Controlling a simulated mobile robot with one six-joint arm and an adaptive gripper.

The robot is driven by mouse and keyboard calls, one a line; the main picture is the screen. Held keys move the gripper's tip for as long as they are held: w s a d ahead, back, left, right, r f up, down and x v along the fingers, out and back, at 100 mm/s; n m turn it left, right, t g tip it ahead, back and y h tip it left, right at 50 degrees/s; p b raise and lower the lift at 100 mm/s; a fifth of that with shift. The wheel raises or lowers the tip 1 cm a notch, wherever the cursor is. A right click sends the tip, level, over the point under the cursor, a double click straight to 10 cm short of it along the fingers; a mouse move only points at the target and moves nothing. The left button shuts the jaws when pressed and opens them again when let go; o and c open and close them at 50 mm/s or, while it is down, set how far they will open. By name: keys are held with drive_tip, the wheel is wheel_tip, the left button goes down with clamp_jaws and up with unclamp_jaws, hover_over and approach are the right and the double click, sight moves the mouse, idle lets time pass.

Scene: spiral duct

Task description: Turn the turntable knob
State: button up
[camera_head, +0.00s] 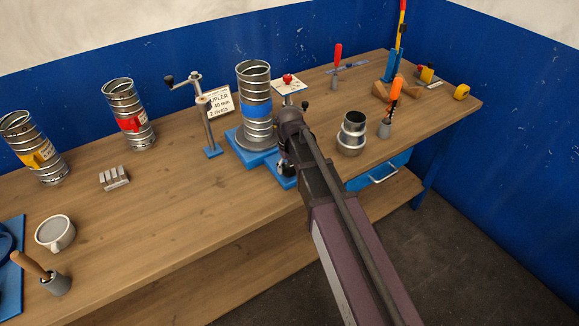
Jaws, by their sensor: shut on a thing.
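The turntable (242,145) is a blue base with a round plate, near the front edge of the wooden bench. A ribbed metal duct with a blue band (255,88) stands upright on it. My arm reaches in from the lower right. My gripper (287,172) points down at the right side of the turntable base, close beside the duct. It is shut on the turntable knob, which is mostly hidden by the fingers and wrist. How far the knob is turned cannot be seen.
A crank post (207,122) and a sign (220,101) stand left of the turntable. Ducts with red (130,122) and yellow (40,155) bands stand farther left. Metal collars (352,133) and an orange-handled tool (395,88) stand right of my arm.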

drive_tip(key=shift+s+n, duration=0.1)
drive_tip(key=shift+n, duration=1)
drive_tip(key=o, duration=1)
drive_tip(key=shift+m, duration=0.4)
